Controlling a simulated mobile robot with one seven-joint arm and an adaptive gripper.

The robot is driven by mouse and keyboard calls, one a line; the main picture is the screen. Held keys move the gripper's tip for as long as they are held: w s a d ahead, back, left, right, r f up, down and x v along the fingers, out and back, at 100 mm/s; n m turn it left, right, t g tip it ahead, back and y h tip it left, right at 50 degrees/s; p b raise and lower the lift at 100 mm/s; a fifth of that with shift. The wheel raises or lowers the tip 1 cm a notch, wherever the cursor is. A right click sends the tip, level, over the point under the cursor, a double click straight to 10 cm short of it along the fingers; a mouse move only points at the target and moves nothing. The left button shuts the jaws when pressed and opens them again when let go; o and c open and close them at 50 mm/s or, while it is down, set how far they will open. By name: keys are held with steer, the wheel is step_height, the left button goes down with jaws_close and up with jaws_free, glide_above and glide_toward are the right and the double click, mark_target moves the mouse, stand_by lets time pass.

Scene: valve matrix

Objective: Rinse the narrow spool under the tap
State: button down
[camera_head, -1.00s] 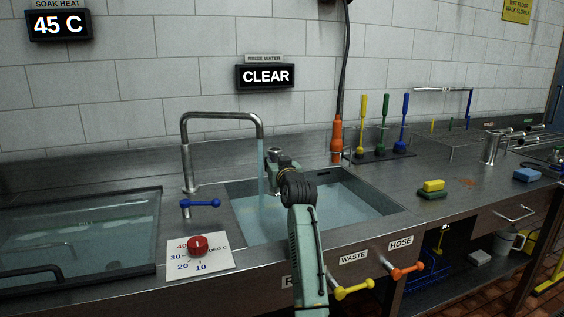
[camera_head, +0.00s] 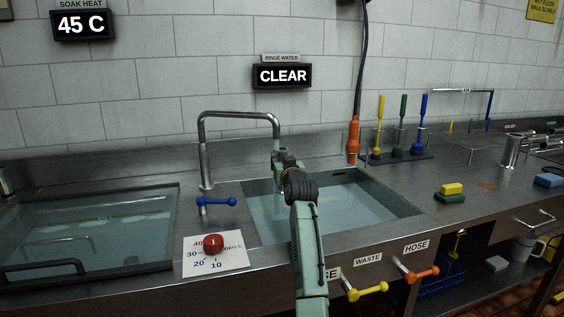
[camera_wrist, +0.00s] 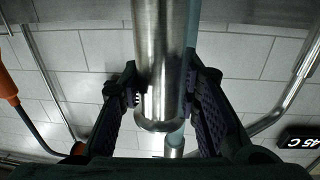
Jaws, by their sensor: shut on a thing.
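The narrow spool (camera_wrist: 160,60) is a shiny metal tube in the wrist view, running from the top edge to an open round end near the middle. My gripper (camera_wrist: 163,88) is shut on it, with a dark finger on each side. In the head view my gripper (camera_head: 280,160) is right at the spout of the tap (camera_head: 240,114), over the rinse sink; the spool cannot be made out there. A pale teal strip beside and below the spool in the wrist view looks like the water stream. The blue tap handle (camera_head: 216,201) lies sideways.
The rinse sink (camera_head: 350,215) holds clear water. A soak tank (camera_head: 90,225) is at left, with a red temperature knob (camera_head: 213,243) between. Yellow (camera_head: 367,291) and orange (camera_head: 420,273) handles stick out in front. An orange hose nozzle (camera_head: 353,138) stands behind the sink.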

steer(key=shift+w+d+r, duration=0.1)
steer(key=shift+d, duration=0.1)
steer(key=shift+w+d, duration=0.25)
steer(key=shift+w, duration=0.05)
steer(key=shift+s+a, duration=0.1)
stand_by(0.3)
steer(key=shift+s+a, duration=0.35)
steer(key=s+d+b, duration=0.1)
steer(key=s+d, duration=0.4)
steer(key=shift+s+d, duration=0.35)
stand_by(0.6)
stand_by(1.0)
